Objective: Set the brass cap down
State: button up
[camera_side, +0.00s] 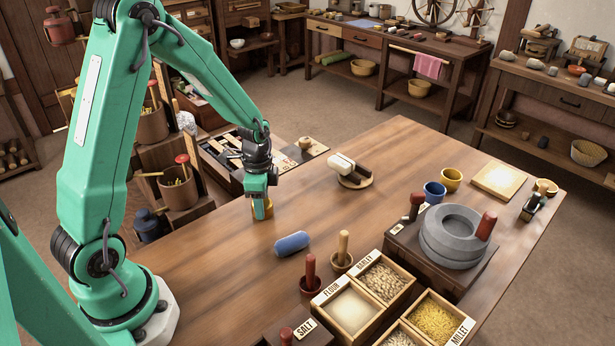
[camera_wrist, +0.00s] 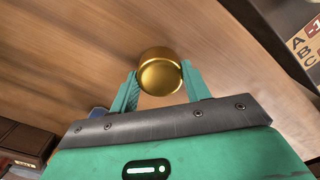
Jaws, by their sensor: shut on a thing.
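The brass cap (camera_wrist: 160,73) is a short, round, gold-coloured cup shape. My gripper (camera_wrist: 158,80) is shut on it, with one green finger on each side. In the side view, the brass cap (camera_side: 262,211) shows below my gripper (camera_side: 261,200), low over the wooden table (camera_side: 330,225) near its left edge. I cannot tell whether the cap touches the table.
A blue rounded object (camera_side: 292,243) lies in front of the cap. A plate with white and dark pieces (camera_side: 352,178) is behind, to the right. Grain boxes (camera_side: 350,308) and a stone quern (camera_side: 452,238) stand farther right. Bare table lies between.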

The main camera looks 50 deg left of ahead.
jog(key=shift+f, duration=0.1)
jog(key=o, duration=1)
notch_tip(320, 180, up, 12)
dwell(0.4)
jog(key=shift+r, duration=0.2)
